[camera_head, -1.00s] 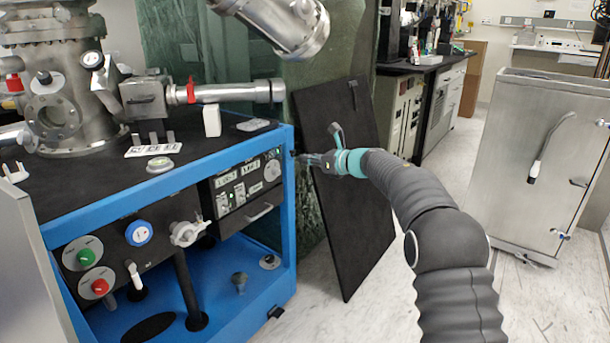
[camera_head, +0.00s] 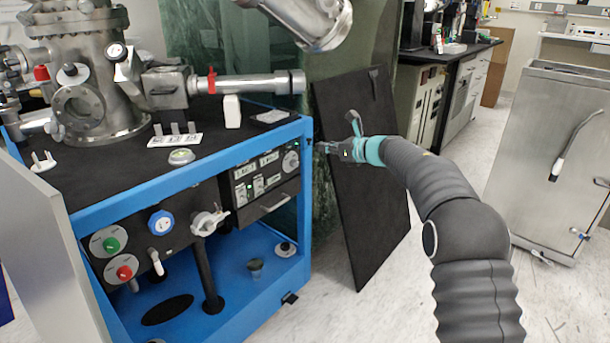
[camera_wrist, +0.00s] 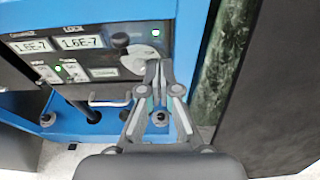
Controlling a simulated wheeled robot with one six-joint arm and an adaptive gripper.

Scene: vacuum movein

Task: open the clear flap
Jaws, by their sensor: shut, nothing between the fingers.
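My gripper (camera_head: 328,147) is shut and empty. In the head view it is in front of the black panel board, close to the right post of the blue frame. In the wrist view the fingertips (camera_wrist: 158,68) point at the right end of the instrument panel (camera_wrist: 65,57), by a round pale dial (camera_wrist: 140,52). The fingers cover part of that area, and I cannot tell whether they touch it. In the head view the instrument panel (camera_head: 255,181) is set in the blue frame. I cannot make out a clear flap in either view.
The blue frame (camera_head: 190,178) carries steel vacuum parts (camera_head: 100,95) on its black top. A black board (camera_head: 365,200) leans behind my gripper. A steel cabinet (camera_head: 550,150) stands at the right. Valve knobs (camera_head: 112,245) are at the lower left. Bare floor shows between frame and cabinet.

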